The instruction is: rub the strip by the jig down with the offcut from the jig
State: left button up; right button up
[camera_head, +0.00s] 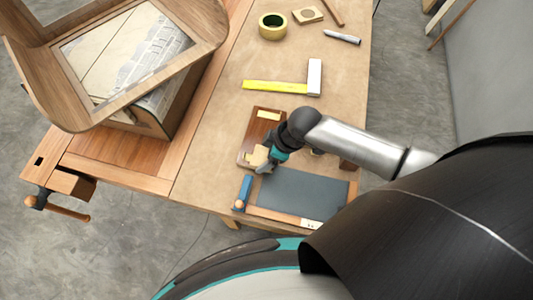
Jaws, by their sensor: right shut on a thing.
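My right gripper (266,157) reaches in from the right, above the near end of a dark brown wooden board (260,133). It is shut on a small pale wooden block (257,158), which looks like the offcut. Whether the block touches the board below cannot be told. A short pale piece (268,115) lies at the board's far end. I cannot tell for sure which piece is the jig and which is the strip. The gripper hides part of the board's right side. My left gripper is not in view.
A grey panel (305,188) with wooden edging lies nearer me, with a blue piece (244,190) at its left. A yellow and white square (285,86), tape roll (272,26) and holed block (307,15) lie farther off. A curved wooden frame (205,45) stands left.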

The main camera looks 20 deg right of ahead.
jog(key=shift+w+a+f, duration=0.1)
jog(key=shift+w+a, duration=0.15)
jog(key=shift+a, duration=0.25)
jog(key=shift+d, duration=0.1)
jog(key=shift+s+d+p, duration=0.4)
jog(key=shift+d+p, duration=0.1)
jog(key=shift+d, duration=0.1)
jog(key=shift+w+a, duration=0.15)
jog(key=shift+a, duration=0.05)
jog(key=shift+w+a, duration=0.35)
jog(key=shift+a, duration=0.2)
jog(key=shift+s+d, duration=0.1)
jog(key=shift+d, duration=0.05)
